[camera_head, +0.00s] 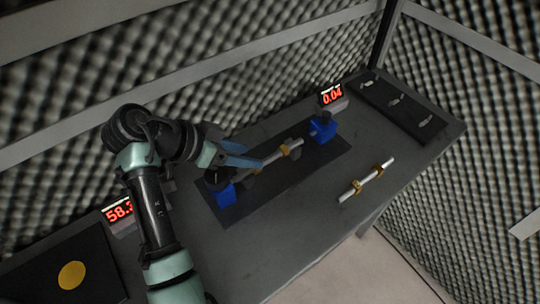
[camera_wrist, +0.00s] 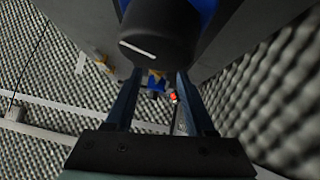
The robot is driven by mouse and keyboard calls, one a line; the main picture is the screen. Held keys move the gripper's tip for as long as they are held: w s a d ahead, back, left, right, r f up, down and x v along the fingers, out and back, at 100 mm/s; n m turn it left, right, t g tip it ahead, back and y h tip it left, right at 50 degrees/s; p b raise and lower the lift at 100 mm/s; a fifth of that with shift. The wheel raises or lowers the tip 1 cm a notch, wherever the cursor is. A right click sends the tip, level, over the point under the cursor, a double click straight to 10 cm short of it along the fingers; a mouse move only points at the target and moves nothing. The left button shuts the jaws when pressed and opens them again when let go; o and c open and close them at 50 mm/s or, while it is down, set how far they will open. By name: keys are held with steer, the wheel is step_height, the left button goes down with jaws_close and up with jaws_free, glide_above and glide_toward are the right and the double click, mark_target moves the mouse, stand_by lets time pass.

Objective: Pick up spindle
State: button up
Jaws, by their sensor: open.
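Two silver rods with gold collars look like spindles. One spindle (camera_head: 282,153) lies in the fixture between two blue blocks. The other spindle (camera_head: 367,181) lies loose on the bare table to the right. My gripper (camera_head: 257,157) is open above the fixture, close to the left part of the fixture spindle; whether it touches cannot be told. In the wrist view, both fingers (camera_wrist: 157,88) are apart, with a black knob (camera_wrist: 160,32) large at the top. A gold collar of the fixture spindle (camera_wrist: 155,76) shows between the fingers.
The blue blocks (camera_head: 226,196) (camera_head: 323,132) stand on a dark plate (camera_head: 262,200). Red displays stand at left (camera_head: 119,211) and back (camera_head: 332,95). A black panel with an orange disc (camera_head: 72,275) is at front left; a dark tray (camera_head: 410,115) with small silver pieces is back right.

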mark_target(264, 160)
steer(key=x, duration=0.6)
steer(key=shift+s+a, duration=0.1)
jaws_close()
stand_by(1.3)
